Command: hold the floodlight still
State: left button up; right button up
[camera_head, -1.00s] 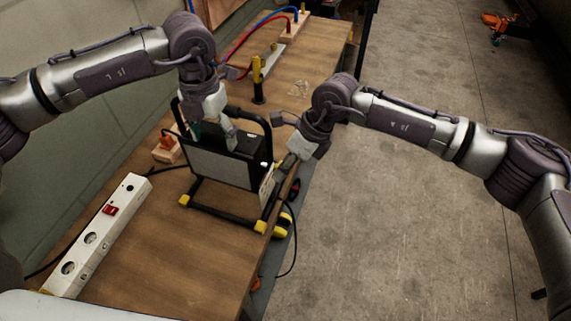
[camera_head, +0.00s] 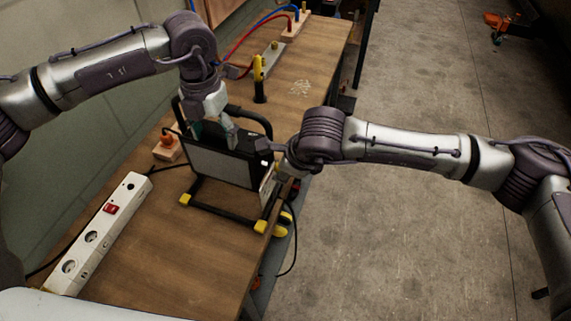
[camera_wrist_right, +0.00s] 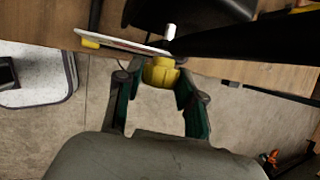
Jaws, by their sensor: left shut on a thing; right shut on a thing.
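The floodlight (camera_head: 218,166) stands on the workbench, a dark lamp with a pale grey front panel in a black tubular frame with yellow feet. My left gripper (camera_head: 213,131) comes from above and is shut on the floodlight's top edge. My right gripper (camera_head: 276,158) is at the floodlight's right side, its fingers partly hidden in the head view. In the right wrist view its green-padded fingers (camera_wrist_right: 160,92) are around a yellow knob (camera_wrist_right: 160,72) beside the dark frame. A white plate (camera_wrist_right: 122,43) shows just beyond it.
A white power strip (camera_head: 98,234) lies front left on the wooden workbench (camera_head: 165,262). A yellow-and-black tool (camera_head: 259,80) stands farther back. A cable hangs over the right edge. The floor to the right is open.

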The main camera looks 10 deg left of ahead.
jog(key=t, duration=0.2)
jog(key=n+t, duration=0.1)
jog(key=t, duration=0.1)
jog(key=shift+s+f+h, duration=0.25)
jog(key=shift+s+h, duration=0.05)
jog(key=shift+s+a+r+t, duration=0.15)
jog(key=shift+a+t, duration=0.2)
jog(key=shift+t, duration=0.45)
jog(key=shift+s+a+n+t, duration=0.1)
jog(key=shift+s+n+t, duration=0.05)
jog(key=shift+n+t, duration=0.3)
jog(key=shift+d+f+n+t, duration=0.25)
jog(key=shift+f+t, duration=0.2)
jog(key=shift+t, duration=0.6)
jog(key=shift+d+t, duration=0.1)
jog(key=shift+t, duration=0.6)
jog(key=o, duration=1.1)
jog(key=shift+o, duration=0.2)
